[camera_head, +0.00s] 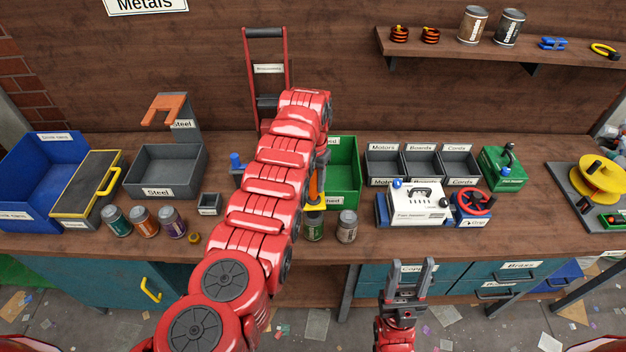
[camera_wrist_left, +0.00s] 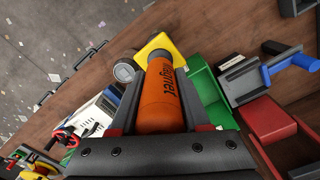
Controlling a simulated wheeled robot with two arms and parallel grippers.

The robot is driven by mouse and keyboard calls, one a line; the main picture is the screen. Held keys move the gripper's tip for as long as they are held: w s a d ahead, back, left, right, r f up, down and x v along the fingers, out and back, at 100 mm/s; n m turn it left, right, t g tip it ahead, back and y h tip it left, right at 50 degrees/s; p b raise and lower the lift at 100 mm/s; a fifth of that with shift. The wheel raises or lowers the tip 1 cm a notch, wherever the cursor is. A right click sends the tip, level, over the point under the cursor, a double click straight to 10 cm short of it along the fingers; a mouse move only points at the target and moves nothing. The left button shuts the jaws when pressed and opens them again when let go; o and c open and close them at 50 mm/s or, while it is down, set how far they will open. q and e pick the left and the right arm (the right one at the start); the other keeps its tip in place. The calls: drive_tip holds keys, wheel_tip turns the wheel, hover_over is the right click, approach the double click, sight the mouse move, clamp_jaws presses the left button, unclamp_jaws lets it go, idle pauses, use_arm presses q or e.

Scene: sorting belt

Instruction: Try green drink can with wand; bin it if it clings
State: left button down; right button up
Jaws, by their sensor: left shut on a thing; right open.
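My left gripper (camera_head: 322,165) is shut on the orange magnet wand (camera_wrist_left: 160,98), partly hidden by my arm in the head view. The wand points down, its yellow head (camera_head: 314,206) just above a greenish can (camera_head: 313,228) near the bench's front edge. I cannot tell whether they touch. A brownish can (camera_head: 347,227) stands upright to its right. In the left wrist view, the yellow head (camera_wrist_left: 160,47) has a can top (camera_wrist_left: 125,70) beside it. A teal-green can (camera_head: 117,222) stands with two others at left. My right gripper (camera_head: 407,275) is open and empty before the bench.
A grey Steel bin (camera_head: 160,192) and a blue bin (camera_head: 52,140) stand at the left, with a yellow-framed lid (camera_head: 88,183) beside the blue one. A green bin (camera_head: 345,178) is behind the wand. A white device (camera_head: 418,205) stands to the right of the cans.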

sight(313, 171)
use_arm(q)
drive_tip(key=shift+f+b, duration=0.45)
drive_tip(key=shift+f, duration=0.15)
idle(0.5)
drive_tip(key=shift+r, duration=0.1)
idle(0.4)
drive_tip(key=shift+r+p, duration=0.65)
drive_tip(key=shift+r, duration=0.55)
drive_tip(key=shift+w+r, duration=0.1)
drive_tip(key=shift+r, duration=2.15)
